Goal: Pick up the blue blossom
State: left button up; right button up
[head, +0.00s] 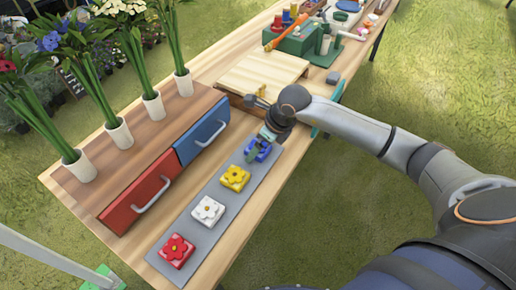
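The blue blossom (264,151) sits on a small block at the far end of a grey strip (192,247) on the wooden table. My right gripper (259,147) comes in from the right and points down at the blue blossom, covering part of it. The fingertips overlap the blossom in this view; I cannot tell whether they touch or grip it. Yellow (235,177), white (208,210) and red (177,249) blossoms lie in a row nearer on the strip. My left gripper is not in view.
Left of the strip stands a wooden cabinet with red (133,196) and blue (203,129) drawers. Several white vases (80,167) with tall stems stand on it. Behind my gripper are a wooden board (262,74) and a green box (297,40).

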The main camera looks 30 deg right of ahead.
jog(key=shift+c, duration=0.2)
jog(key=c, duration=1.3)
jog(key=shift+r, duration=0.1)
